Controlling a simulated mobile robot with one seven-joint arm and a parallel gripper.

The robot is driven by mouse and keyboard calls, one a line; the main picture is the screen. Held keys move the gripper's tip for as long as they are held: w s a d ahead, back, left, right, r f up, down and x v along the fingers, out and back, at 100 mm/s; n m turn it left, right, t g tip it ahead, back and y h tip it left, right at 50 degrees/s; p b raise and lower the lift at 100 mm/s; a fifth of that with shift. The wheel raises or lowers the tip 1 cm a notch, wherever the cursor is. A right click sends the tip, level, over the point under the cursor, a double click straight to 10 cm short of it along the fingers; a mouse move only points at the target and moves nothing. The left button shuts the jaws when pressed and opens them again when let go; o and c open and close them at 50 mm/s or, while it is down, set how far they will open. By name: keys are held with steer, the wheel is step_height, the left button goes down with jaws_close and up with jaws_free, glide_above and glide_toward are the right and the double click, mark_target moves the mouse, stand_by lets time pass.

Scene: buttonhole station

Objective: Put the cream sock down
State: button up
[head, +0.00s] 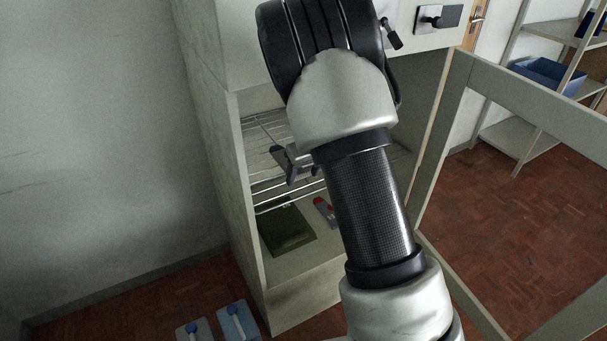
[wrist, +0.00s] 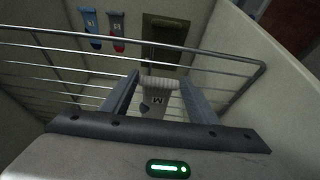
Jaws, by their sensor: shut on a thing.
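The cream sock (wrist: 160,88) has a ribbed cuff, a dark M and a grey patch. It shows in the wrist view between the two fingers of my gripper (wrist: 160,82), which is shut on it. The sock hangs at the wire rack, above the cabinet floor; I cannot tell whether it touches the wires. In the head view my arm hides the sock, and only part of my gripper (head: 293,164) shows inside the cabinet.
A wire rack (wrist: 75,65) crosses the cabinet (head: 250,180). Below lie a green mat (wrist: 168,40), a grey-and-red sock (wrist: 117,32) and a blue sock (wrist: 91,28). The mat's visible surface looks bare. Cabinet walls stand close on both sides.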

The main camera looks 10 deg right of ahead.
steer(key=shift+f, duration=0.2)
steer(key=o, duration=1.1)
steer(key=shift+r, duration=0.1)
steer(key=shift+r, duration=0.1)
